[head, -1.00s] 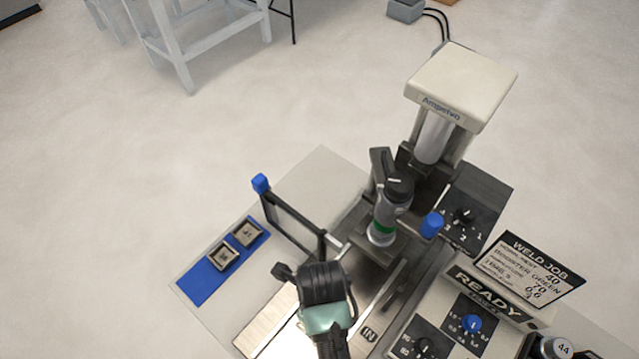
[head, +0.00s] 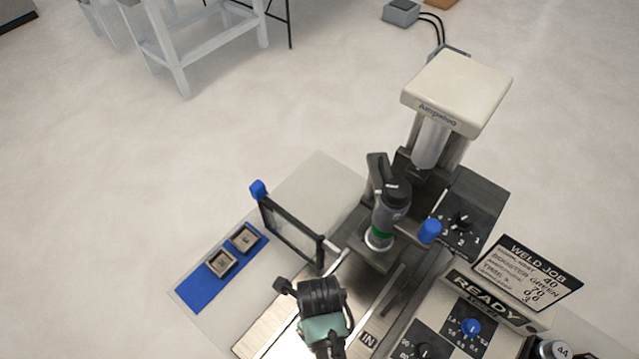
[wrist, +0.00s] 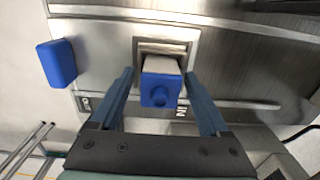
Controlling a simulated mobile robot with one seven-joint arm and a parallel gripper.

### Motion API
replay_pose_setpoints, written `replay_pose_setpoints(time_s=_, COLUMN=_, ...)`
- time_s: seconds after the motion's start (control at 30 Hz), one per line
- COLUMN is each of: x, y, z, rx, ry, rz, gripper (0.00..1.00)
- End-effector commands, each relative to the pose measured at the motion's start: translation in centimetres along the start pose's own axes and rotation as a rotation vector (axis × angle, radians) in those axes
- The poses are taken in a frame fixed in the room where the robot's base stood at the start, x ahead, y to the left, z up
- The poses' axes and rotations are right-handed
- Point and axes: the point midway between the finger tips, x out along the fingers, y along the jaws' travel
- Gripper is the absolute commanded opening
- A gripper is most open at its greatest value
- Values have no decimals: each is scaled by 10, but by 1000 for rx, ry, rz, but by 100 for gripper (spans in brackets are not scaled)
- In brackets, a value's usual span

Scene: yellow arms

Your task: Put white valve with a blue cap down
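The white valve with a blue cap (wrist: 160,90) shows in the middle of the wrist view. It sits in a square metal holder (wrist: 146,45) on a brushed-metal surface, cap toward the camera. My gripper (wrist: 159,76) is open, with one finger on each side of the valve and a small gap visible on both sides. In the head view my gripper (head: 322,294) is above the metal track in front of the machine; it hides the valve and its holder there.
The machine (head: 458,90) with a green-banded head (head: 382,232) stands behind my gripper. A hinged clear panel (head: 291,232) with a blue knob is to the left, near a blue tray (head: 203,286) with two square nests. A READY control panel (head: 487,302) is on the right.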

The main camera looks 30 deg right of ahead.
Motion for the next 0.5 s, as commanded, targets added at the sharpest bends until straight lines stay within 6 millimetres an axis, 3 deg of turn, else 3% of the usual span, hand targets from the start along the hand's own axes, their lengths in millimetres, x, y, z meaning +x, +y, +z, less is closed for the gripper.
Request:
replay_pose_setpoints(time_s=0.27, x=-5, y=0, z=0, rx=0, ry=-1, rz=-1, gripper=80)
replay_pose_setpoints(time_s=0.5, x=-41, y=-1, z=1, rx=0, ry=-4, rz=-3, gripper=80)
